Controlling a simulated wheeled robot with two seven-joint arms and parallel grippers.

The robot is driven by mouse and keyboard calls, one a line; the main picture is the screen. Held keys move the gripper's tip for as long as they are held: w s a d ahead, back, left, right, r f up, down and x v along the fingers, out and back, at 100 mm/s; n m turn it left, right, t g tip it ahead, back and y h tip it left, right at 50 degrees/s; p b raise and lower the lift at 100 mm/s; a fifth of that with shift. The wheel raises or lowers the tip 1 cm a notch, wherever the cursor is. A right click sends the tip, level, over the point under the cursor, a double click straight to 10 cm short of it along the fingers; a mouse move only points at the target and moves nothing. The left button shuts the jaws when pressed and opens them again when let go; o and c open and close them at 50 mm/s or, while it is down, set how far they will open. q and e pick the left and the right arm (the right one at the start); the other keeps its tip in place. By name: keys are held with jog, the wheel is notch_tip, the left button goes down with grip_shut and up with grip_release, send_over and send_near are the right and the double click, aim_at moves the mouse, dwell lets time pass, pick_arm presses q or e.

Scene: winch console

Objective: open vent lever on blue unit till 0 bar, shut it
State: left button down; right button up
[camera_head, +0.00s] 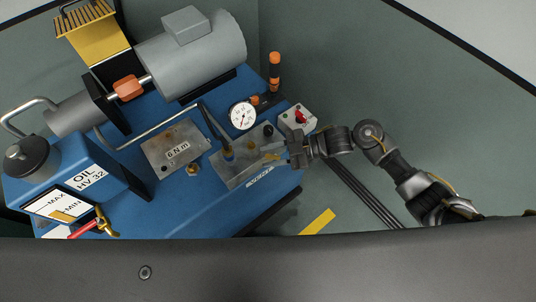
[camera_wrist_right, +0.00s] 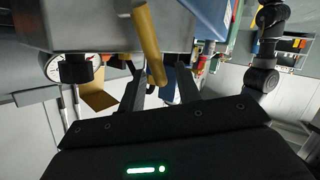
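The blue unit (camera_head: 215,195) fills the left and middle of the head view. A grey valve block (camera_head: 232,172) sits near its right end, with a label (camera_head: 260,178) in front, too small to read. The yellow vent lever (camera_head: 271,157) points right from the block; it hangs large in the right wrist view (camera_wrist_right: 149,45). My right gripper (camera_head: 289,155) is at the lever's end. Its fingers (camera_wrist_right: 159,90) stand apart, with the lever end between them and gaps on both sides. The white round gauge (camera_head: 242,115) is behind the block; its reading is too small to tell. My left gripper is out of view.
A grey box with a red button (camera_head: 299,117) stands just behind my right gripper. An orange-capped post (camera_head: 275,70), a metal pipe (camera_head: 160,130), a 6 N m plate (camera_head: 175,148) and a motor (camera_head: 195,55) crowd the unit. Floor to the right is open.

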jog(key=b+v, duration=0.1)
jog(key=v, duration=0.8)
jog(key=shift+d, duration=0.4)
jog(key=shift+c, duration=0.2)
